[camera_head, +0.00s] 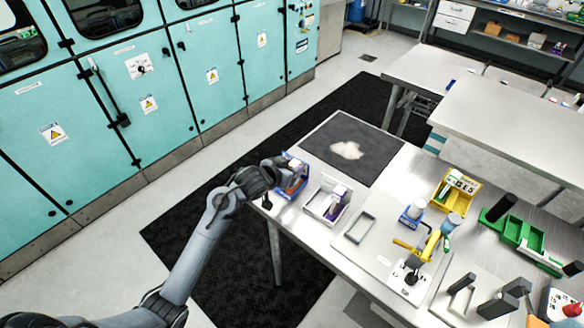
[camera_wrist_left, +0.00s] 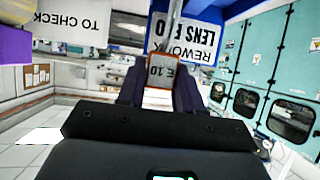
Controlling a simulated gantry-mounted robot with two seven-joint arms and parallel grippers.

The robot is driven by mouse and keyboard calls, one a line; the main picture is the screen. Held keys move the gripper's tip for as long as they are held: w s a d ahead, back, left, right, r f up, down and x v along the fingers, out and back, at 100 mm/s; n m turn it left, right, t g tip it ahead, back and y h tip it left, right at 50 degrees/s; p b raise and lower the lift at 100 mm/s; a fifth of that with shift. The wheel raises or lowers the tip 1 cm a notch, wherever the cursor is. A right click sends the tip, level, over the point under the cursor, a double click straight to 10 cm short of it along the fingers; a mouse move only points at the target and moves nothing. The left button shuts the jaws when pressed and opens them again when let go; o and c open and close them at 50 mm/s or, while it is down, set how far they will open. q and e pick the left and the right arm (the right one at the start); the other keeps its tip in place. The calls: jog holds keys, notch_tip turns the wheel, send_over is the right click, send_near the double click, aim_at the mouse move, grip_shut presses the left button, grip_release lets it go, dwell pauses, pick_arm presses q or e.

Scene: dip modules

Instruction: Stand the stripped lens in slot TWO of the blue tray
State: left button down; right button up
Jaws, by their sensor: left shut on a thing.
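The blue tray (camera_head: 300,188) stands at the table's left edge, partly hidden by my left gripper (camera_head: 279,170). In the left wrist view, the tray's blue wall (camera_wrist_left: 228,78) bears a white card reading REWORK LENS, seen upside down. My left gripper (camera_wrist_left: 159,92) is shut on a small flat piece with an orange-brown rim, taken as the stripped lens (camera_wrist_left: 160,60). The marks E 10 show within the rim; I cannot tell whether they are on it or seen through it. The slots and the lens's lower edge are hidden. My right gripper is not in view.
A white tray (camera_head: 313,204) with a purple-and-white item stands close to the right of the blue tray. A dark mat (camera_head: 375,151) lies behind. A grey frame (camera_head: 360,227), a yellow bin (camera_head: 440,202) and green trays (camera_head: 517,232) stand farther right.

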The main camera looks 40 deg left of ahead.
pick_arm(q)
jog(key=shift+f, duration=0.15)
jog(key=c, duration=0.7)
grip_release()
jog(key=shift+c, duration=0.2)
